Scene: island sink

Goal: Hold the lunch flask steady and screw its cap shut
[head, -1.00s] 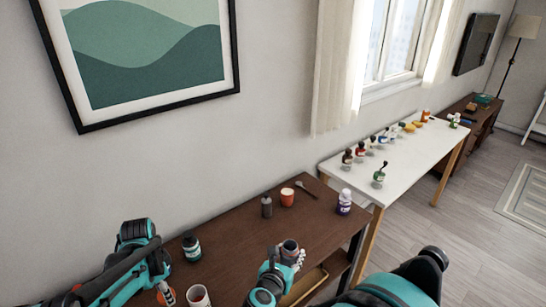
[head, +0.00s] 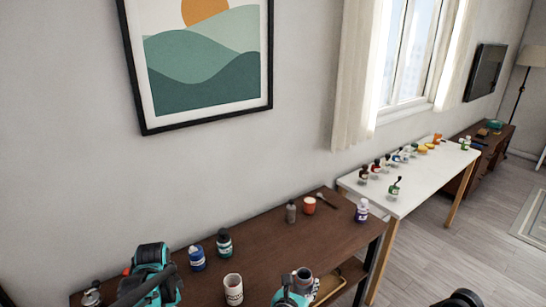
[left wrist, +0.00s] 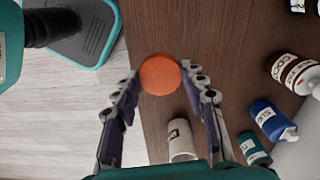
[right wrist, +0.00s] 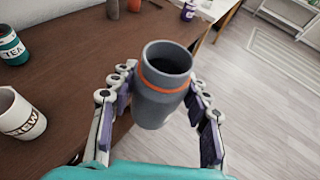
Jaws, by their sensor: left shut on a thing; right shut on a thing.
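In the right wrist view the grey lunch flask (right wrist: 158,108), with an orange ring below its rim, is open at the top. My right gripper (right wrist: 160,82) is shut around its sides; the flask also shows at the bottom of the head view (head: 303,274). In the left wrist view my left gripper (left wrist: 160,82) is shut on the round orange cap (left wrist: 160,72), with one finger on each side. The cap is apart from the flask. The left gripper's fingers are hidden in the head view behind my arm.
The brown table (head: 262,239) carries a white mug (head: 233,289), a teal bottle (head: 224,243), a blue bottle (head: 197,258), an orange cup (head: 309,206), a grey bottle (head: 291,212) and a purple-labelled bottle (head: 361,211). A white table (head: 420,183) with several small bottles stands beyond.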

